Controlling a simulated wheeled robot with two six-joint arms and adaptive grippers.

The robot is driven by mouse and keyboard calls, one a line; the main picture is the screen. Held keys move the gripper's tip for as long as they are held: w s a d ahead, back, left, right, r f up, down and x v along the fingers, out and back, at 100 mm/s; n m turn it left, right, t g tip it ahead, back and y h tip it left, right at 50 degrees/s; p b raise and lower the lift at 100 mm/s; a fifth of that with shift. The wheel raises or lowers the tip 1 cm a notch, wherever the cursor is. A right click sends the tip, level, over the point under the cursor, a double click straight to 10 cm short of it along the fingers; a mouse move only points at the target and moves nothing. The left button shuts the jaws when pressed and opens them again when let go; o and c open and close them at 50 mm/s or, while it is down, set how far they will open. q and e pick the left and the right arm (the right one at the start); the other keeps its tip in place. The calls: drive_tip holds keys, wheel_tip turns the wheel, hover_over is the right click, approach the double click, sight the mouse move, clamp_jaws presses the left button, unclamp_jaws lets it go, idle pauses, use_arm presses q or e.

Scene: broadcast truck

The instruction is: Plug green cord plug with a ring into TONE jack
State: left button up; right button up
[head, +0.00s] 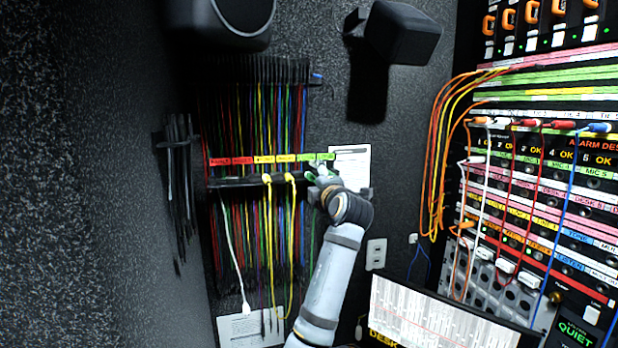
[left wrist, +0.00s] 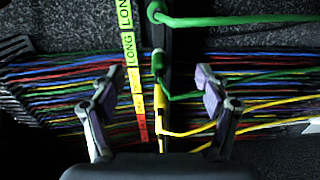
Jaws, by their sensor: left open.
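My left gripper (head: 322,172) is at the right end of the cord rack's bar. In the left wrist view, its two fingers are spread apart (left wrist: 158,74). A green plug (left wrist: 158,62) with a thin green cord stands in the bar between the fingertips, apart from both. A second, thicker green cord (left wrist: 225,20) runs from a plug at the top of that view. I cannot tell which green plug has a ring. Green also shows beside the gripper in the head view. My right gripper is not in view.
Yellow plugs (head: 267,179) hang on the bar just left of the gripper. Many coloured cords hang behind. A patch panel with orange, red, white and blue cords (head: 573,210) fills the right side. Speakers (head: 403,32) hang above.

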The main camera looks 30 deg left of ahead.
use_arm(q)
drive_tip(key=v, duration=0.7)
drive_tip(key=shift+s+d, duration=0.1)
